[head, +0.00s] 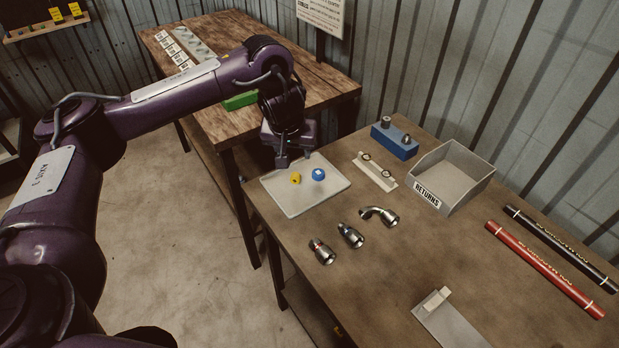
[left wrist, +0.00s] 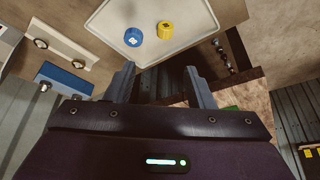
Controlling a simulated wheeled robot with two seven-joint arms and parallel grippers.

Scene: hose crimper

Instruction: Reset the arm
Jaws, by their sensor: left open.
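My purple left arm comes in from the left in the head view. Its gripper (head: 293,160) hangs over the back left edge of the white tray, beside the caps. In the left wrist view the gripper's two fingers (left wrist: 160,85) are spread apart with nothing between them. A yellow cap (head: 295,178) and a blue cap (head: 318,174) rest on the white tray (head: 305,203); the yellow cap (left wrist: 165,30) and blue cap (left wrist: 133,37) also show in the left wrist view. My right gripper is in neither view.
Several metal fittings (head: 350,236) lie on the near table. A grey RETURNS bin (head: 468,176), a blue block (head: 395,142), and red (head: 545,270) and black (head: 562,249) hoses are to the right. A second wooden table (head: 215,120) stands behind.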

